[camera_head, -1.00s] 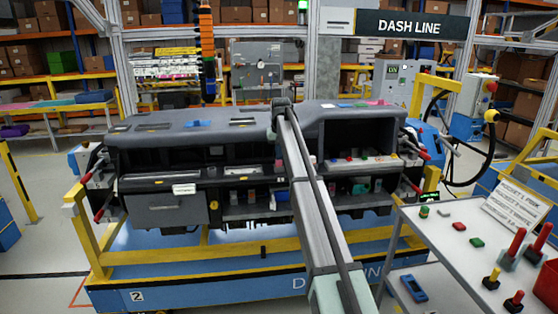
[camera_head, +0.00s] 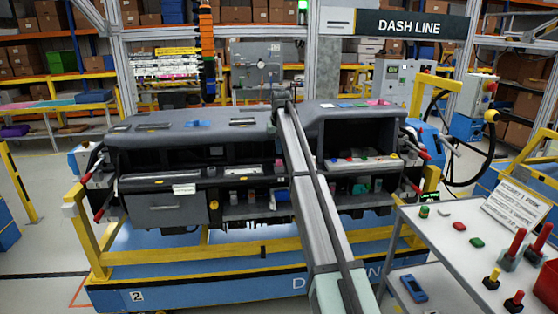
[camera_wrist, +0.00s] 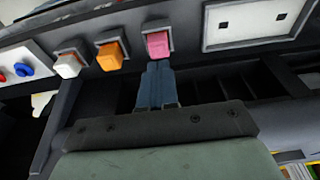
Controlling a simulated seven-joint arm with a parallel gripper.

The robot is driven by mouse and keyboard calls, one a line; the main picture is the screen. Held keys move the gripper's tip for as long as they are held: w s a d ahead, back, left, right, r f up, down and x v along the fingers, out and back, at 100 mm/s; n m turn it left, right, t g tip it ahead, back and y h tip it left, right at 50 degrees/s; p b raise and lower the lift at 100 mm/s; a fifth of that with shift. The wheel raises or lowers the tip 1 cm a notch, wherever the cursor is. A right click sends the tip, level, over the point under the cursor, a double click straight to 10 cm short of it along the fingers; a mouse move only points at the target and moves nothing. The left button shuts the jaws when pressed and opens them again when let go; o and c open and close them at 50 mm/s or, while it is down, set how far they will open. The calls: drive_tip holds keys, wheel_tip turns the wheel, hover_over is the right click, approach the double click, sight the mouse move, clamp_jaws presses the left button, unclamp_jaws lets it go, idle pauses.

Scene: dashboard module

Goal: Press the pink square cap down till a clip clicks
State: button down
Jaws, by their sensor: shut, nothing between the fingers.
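The pink square cap (camera_wrist: 158,44) shows in the wrist view, in a dark square frame on the dash face, at the right end of a row of caps. An orange cap (camera_wrist: 110,57) and a white cap (camera_wrist: 68,66) sit to its left. My gripper (camera_wrist: 158,66) is shut, with its blue-grey fingers together and empty. The fingertips lie at the lower edge of the pink cap in the picture; I cannot tell whether they touch it. In the head view my arm covers the middle of the dash, and I cannot make out the gripper or this cap there.
A white panel (camera_wrist: 262,22) with two screws lies right of the cap in the wrist view. A red and a blue knob (camera_wrist: 23,69) are at the far left. The dash module (camera_head: 170,143) rests on a yellow and blue cart. A white parts table (camera_head: 449,247) stands at the right.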

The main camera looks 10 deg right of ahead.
wheel_tip(320, 180, up, 5)
drive_tip(key=shift+r, duration=0.2)
idle(0.4)
drive_tip(key=c, duration=1.9)
unclamp_jaws()
